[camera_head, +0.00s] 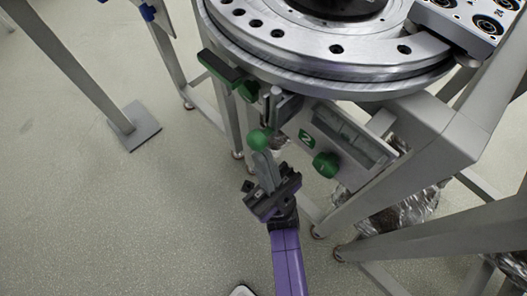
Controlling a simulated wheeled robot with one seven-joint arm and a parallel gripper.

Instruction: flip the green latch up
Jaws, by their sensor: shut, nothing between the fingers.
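Several green parts show under the ring track. A green ball knob (259,139) is in the middle, a flat green handle (222,67) is at the ring's left edge, and a round green knob (326,165) is at the right. I cannot tell for sure which is the latch. My gripper (260,154) is shut and empty, with grey fingers on a black and purple wrist. Its fingertips are right at the green ball knob's lower side; I cannot tell if they touch it. The fingers partly hide what lies behind.
The metal ring track (336,80) overhangs above. A grey bracket with a green "2" label (307,139) is right of my gripper. Metal frame legs (394,163) stand at the right.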

